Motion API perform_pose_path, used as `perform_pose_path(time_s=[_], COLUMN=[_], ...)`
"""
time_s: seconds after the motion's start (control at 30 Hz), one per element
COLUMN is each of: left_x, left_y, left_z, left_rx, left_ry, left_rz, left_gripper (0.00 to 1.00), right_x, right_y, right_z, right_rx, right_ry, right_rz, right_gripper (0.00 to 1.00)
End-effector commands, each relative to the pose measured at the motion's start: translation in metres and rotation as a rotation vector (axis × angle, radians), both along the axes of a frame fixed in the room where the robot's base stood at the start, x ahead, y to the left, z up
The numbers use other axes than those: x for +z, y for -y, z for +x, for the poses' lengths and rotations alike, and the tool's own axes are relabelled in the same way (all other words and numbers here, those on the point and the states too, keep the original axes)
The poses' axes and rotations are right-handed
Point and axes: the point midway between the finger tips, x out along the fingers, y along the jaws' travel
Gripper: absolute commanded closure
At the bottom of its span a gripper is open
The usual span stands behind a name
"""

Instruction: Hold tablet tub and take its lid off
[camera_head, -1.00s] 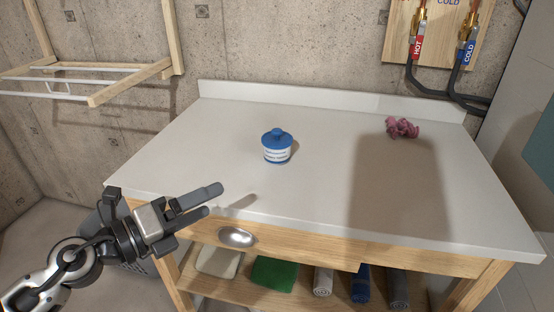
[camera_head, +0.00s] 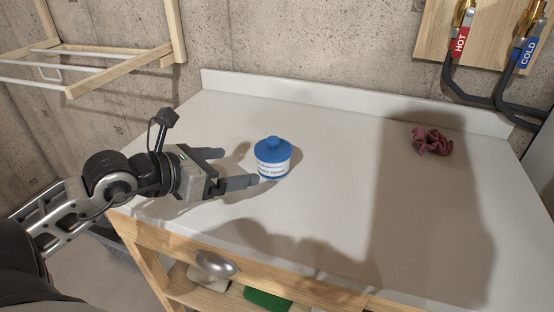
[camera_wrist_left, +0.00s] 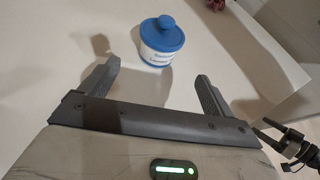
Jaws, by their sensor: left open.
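The tablet tub (camera_head: 272,167) is a small white tub with a printed label. It stands upright on the white counter. Its blue lid (camera_head: 272,148) with a round knob is on it. My left gripper (camera_head: 232,168) is open and empty, just to the left of the tub, with its fingers pointing toward it. In the left wrist view the tub (camera_wrist_left: 160,50) and its blue lid (camera_wrist_left: 161,29) are ahead of the open fingers (camera_wrist_left: 158,76), beyond the fingertips. My right gripper is not in the head view.
The white counter (camera_head: 330,200) is clear around the tub. A crumpled pink cloth (camera_head: 431,141) lies at the back right. A wooden rack (camera_head: 120,58) hangs at the upper left. Red and blue labelled pipes (camera_head: 462,40) are at the upper right.

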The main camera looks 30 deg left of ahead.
Motion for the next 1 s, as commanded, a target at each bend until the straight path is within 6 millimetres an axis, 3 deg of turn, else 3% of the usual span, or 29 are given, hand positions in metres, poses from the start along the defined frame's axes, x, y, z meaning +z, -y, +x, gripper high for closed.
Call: perform_pose_path(time_s=[0.3, 0.63, 1.0], left_x=[-0.019, -0.027, -0.041], left_y=[0.013, 0.019, 0.029], left_z=[0.049, 0.068, 0.107], left_rx=[0.001, 0.001, 0.002], left_ry=[0.003, 0.001, 0.001], left_rz=[-0.001, 0.0, -0.002], left_gripper=[0.11, 0.11, 0.11], right_x=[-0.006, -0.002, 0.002], right_y=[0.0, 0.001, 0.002], right_z=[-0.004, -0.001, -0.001], right_rx=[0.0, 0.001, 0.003], right_ry=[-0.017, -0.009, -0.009], right_rz=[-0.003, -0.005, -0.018], right_gripper=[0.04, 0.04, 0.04])
